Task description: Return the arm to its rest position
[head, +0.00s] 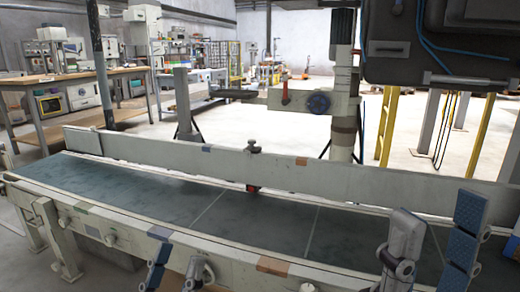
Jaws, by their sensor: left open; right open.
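My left gripper (177,262) shows at the bottom edge, left of centre, in front of the conveyor's near side rail. Its fingers are apart with nothing between them, and its lower part is cut off by the frame. My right gripper (436,222) shows at the lower right, in front of the belt. Its grey finger and its finger with blue pads stand well apart, and I see nothing held. The conveyor belt (265,215) is dark green, runs across the view and looks empty.
A pale guard rail (225,162) runs along the belt's far side, with a small red part (252,188) near its middle. A machine post (344,85) and a dark housing (450,50) stand behind at the right. A wooden workbench (75,78) stands back left; the floor beyond the conveyor is open.

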